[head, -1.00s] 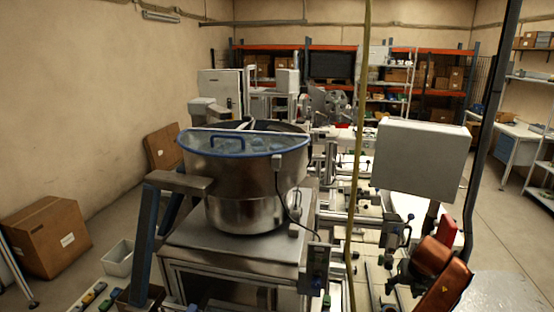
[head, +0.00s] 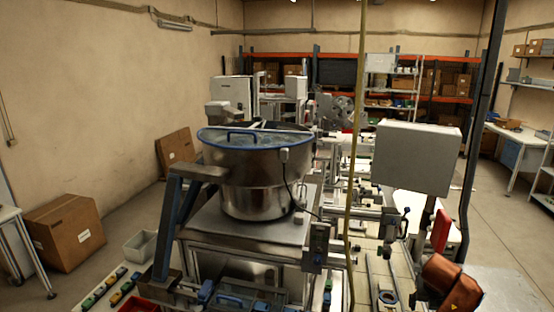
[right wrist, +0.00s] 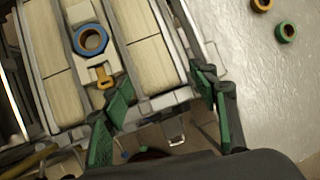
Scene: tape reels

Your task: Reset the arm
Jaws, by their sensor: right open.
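My right gripper (right wrist: 165,112) is open and empty in the right wrist view, its two green-padded fingers spread apart. Between and beyond them is a machine part with pale panels and grey rails. A blue ring-shaped reel (right wrist: 91,40) lies on that part, ahead and to the left of the fingers. A yellow-orange reel (right wrist: 262,4) and a green reel (right wrist: 286,31) lie on a pale grey surface at upper right, apart from the gripper. In the head view my orange right arm is at lower right. My left gripper is not in view.
A large steel bowl (head: 255,170) with a blue rim stands on a metal stand at centre. A grey box panel (head: 415,156) stands right of it. A dark pole and a yellow cable run vertically.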

